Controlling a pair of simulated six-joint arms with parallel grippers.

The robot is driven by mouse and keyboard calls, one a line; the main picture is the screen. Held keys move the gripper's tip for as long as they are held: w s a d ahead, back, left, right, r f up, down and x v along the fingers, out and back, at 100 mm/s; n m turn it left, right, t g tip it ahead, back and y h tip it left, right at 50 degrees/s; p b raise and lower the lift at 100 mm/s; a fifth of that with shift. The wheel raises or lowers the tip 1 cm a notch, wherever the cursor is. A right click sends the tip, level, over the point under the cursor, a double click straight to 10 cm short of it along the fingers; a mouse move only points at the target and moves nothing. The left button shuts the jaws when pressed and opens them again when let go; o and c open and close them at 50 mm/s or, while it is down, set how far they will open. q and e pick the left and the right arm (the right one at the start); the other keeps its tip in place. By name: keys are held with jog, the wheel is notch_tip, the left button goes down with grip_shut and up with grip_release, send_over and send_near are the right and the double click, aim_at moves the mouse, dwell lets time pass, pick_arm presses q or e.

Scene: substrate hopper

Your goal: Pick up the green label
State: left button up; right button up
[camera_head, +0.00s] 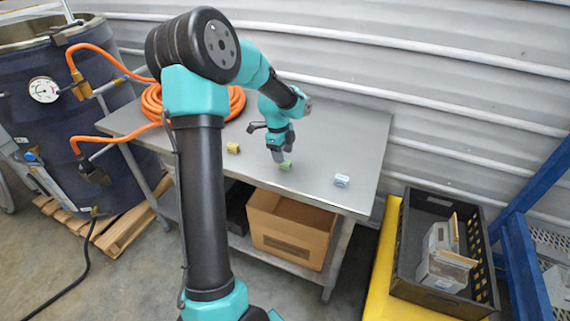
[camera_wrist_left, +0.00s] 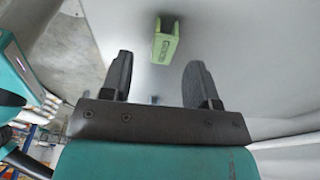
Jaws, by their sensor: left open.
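The green label (camera_head: 286,165) is a small block-like piece on the metal table, near its front edge. My left gripper (camera_head: 278,155) is just above and beside it, pointing down. In the left wrist view the green label (camera_wrist_left: 165,40), with printed marks on its face, lies beyond the fingertips. It is roughly in line with the gap between the two open fingers (camera_wrist_left: 160,70). The gap is empty, and the label looks apart from both fingers. My right gripper is not in view.
A yellow block (camera_head: 233,147) lies left of the green label and a white-blue one (camera_head: 341,180) lies to its right. A coiled orange hose (camera_head: 238,100) is at the table's left. A cardboard box (camera_head: 290,230) sits below. A black crate (camera_head: 402,270) stands at right.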

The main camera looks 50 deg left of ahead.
pick_arm(q)
jog(key=f, duration=0.4)
jog(key=shift+w+d+f, duration=0.1)
jog(key=shift+w+d, duration=0.15)
jog(key=shift+w, duration=0.05)
jog(key=c, duration=1)
jog(key=shift+r, duration=0.85)
jog(key=shift+s+d+r, duration=0.15)
jog(key=shift+r, duration=0.35)
jog(key=shift+s+d+r, duration=0.15)
jog(key=shift+r, duration=0.35)
jog(key=s+d+r, duration=0.1)
jog(key=s+d, duration=0.9)
jog(key=d, duration=0.1)
jog(key=shift+d+r, duration=0.15)
jog(key=shift+d, duration=0.05)
